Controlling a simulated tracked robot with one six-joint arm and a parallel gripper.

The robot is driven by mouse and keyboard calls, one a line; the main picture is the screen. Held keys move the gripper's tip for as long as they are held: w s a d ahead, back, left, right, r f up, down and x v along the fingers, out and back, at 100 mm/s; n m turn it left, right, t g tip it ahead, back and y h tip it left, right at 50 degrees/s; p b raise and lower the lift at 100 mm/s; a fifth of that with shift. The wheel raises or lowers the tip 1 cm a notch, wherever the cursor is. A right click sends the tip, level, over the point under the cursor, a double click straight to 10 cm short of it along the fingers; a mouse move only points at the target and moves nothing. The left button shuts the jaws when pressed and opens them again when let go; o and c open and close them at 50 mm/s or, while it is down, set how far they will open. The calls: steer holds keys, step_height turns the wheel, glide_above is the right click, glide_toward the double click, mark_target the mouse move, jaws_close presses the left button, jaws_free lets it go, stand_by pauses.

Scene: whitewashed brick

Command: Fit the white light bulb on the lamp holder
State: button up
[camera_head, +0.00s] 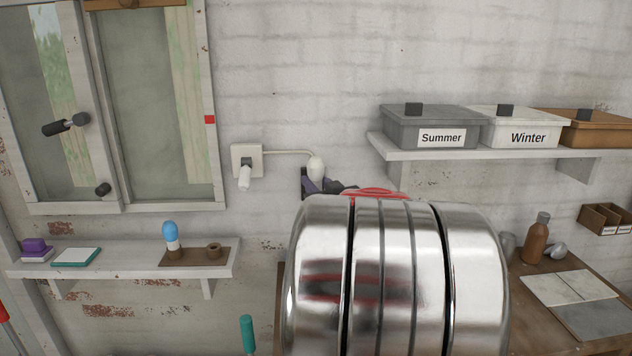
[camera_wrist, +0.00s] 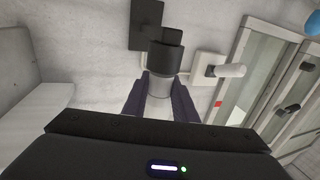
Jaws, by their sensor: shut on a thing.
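In the wrist view my gripper (camera_wrist: 161,80) is shut on the bulb (camera_wrist: 158,105). The black lamp holder (camera_wrist: 166,53) stands out from a dark plate (camera_wrist: 147,25) on the wall, straight ahead of the bulb. A grey band shows between the holder and the fingers. Holder and bulb line up closely in this view. I cannot tell whether they touch. In the head view my arm and fingers hide most of the holder.
A wall plate with a white handle (camera_head: 244,177) is left of the bulb, with a cable running right. A left shelf (camera_head: 130,262) holds a blue-topped item (camera_head: 170,235). Storage boxes stand on a right shelf (camera_head: 400,148). A workbench (camera_head: 535,268) is below right.

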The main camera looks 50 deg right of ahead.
steer(key=shift+f, duration=0.45)
steer(key=o, duration=1.1)
steer(key=v, duration=1.3)
steer(key=shift+s+a, duration=0.25)
steer(key=shift+s, duration=0.05)
steer(key=shift+w, duration=0.1)
